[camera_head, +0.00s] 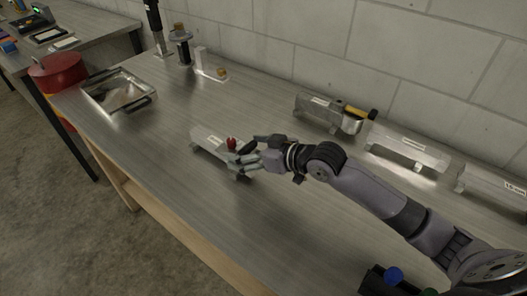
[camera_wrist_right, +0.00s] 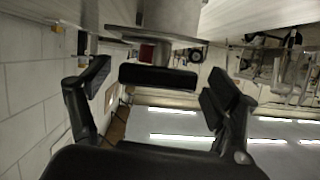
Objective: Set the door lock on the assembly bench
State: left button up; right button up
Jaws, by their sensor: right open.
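The assembly bench (camera_head: 165,150) is a long grey metal top along a block wall. A pale metal labelled piece (camera_head: 206,137) lies near its middle, with a small red knob-like part (camera_head: 231,143) at its right end. I cannot tell whether this is the door lock. My right gripper (camera_head: 240,161) is at that right end and partly hides it; contact is unclear. My left gripper is out of view.
A metal tray (camera_head: 118,92) lies at the bench's left end, beside a red drum (camera_head: 57,72). Labelled metal holders (camera_head: 408,147) line the wall, one near a yellow-and-black tool (camera_head: 357,112). An upright stand (camera_head: 181,47) is at the back. The bench's front left is clear.

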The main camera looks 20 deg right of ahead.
jog(key=v, duration=0.7)
jog(key=shift+s+d+r+b, duration=0.2)
jog(key=shift+s+b, duration=0.1)
